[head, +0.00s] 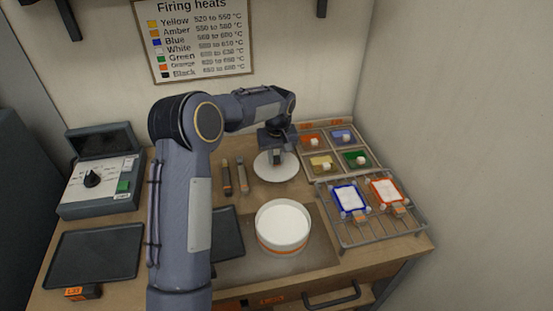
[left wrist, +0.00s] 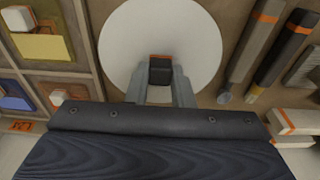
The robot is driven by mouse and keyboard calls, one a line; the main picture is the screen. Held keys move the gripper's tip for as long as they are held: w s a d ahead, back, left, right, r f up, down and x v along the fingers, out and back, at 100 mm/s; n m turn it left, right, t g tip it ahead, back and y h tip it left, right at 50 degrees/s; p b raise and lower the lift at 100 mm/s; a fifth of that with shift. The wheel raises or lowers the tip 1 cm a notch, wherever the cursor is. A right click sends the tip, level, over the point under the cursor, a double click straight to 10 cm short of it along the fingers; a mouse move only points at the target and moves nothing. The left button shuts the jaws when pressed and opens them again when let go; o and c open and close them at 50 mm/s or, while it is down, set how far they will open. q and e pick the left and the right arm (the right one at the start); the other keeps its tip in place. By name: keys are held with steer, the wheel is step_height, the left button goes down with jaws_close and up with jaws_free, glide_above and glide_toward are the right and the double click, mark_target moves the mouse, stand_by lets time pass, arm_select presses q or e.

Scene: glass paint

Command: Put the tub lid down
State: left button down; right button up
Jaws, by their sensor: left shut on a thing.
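The tub lid (head: 276,171) is a round white disc over the table behind the tub. My left gripper (head: 277,157) is above it, shut on the lid's dark knob. In the left wrist view the lid (left wrist: 165,35) fills the upper middle, and the gripper (left wrist: 160,72) has its fingers on both sides of the knob, which has an orange band. Whether the lid touches the table is hard to tell. The tub (head: 283,228), white with an orange band, stands uncovered at the front and looks white inside. My right gripper is not in view.
Two brush-like tools (head: 234,176) lie left of the lid. A sectioned tray (head: 335,151) with coloured squares and a wire rack (head: 370,212) with framed tiles are on the right. A control box (head: 97,185) and a dark tray (head: 95,254) are on the left.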

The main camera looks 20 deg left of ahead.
arm_select(q)
steer(key=shift+f, duration=1.1)
steer(key=shift+f, duration=0.25)
steer(key=c, duration=1.3)
jaws_free()
steer(key=shift+o, duration=0.2)
steer(key=shift+r, duration=0.1)
